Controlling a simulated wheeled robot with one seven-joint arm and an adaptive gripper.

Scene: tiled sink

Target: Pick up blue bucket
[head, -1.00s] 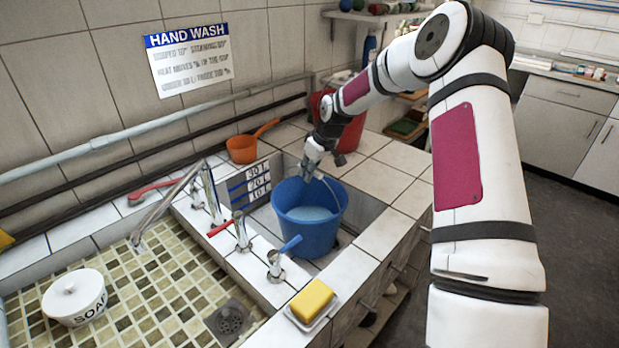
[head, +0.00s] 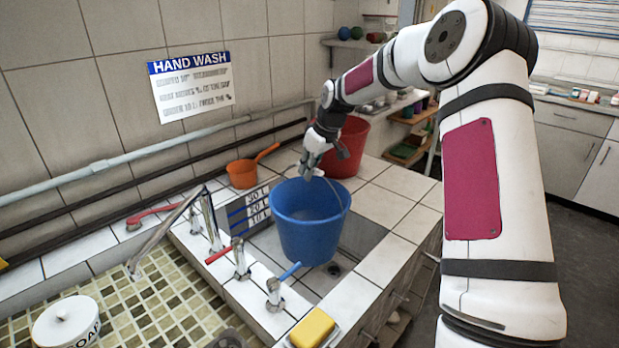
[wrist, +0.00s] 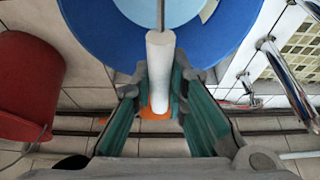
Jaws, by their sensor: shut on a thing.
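The blue bucket (head: 308,230) hangs over the square tiled basin in the head view, with the basin floor and drain visible below it. Its wire handle runs up to a white grip (wrist: 160,72), which stands between the fingers in the wrist view. My gripper (head: 312,170) is shut on this handle grip, above the bucket's back rim. The bucket's blue rim (wrist: 115,35) fills the top of the wrist view. The liquid inside is mostly hidden in the head view.
A red bucket (head: 346,148) stands on the tiles just behind my gripper. An orange dipper (head: 243,173) sits at the back left. Taps (head: 240,260) line the basin's left edge, and a yellow sponge (head: 313,327) lies at the front. The tiled ledge on the right is clear.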

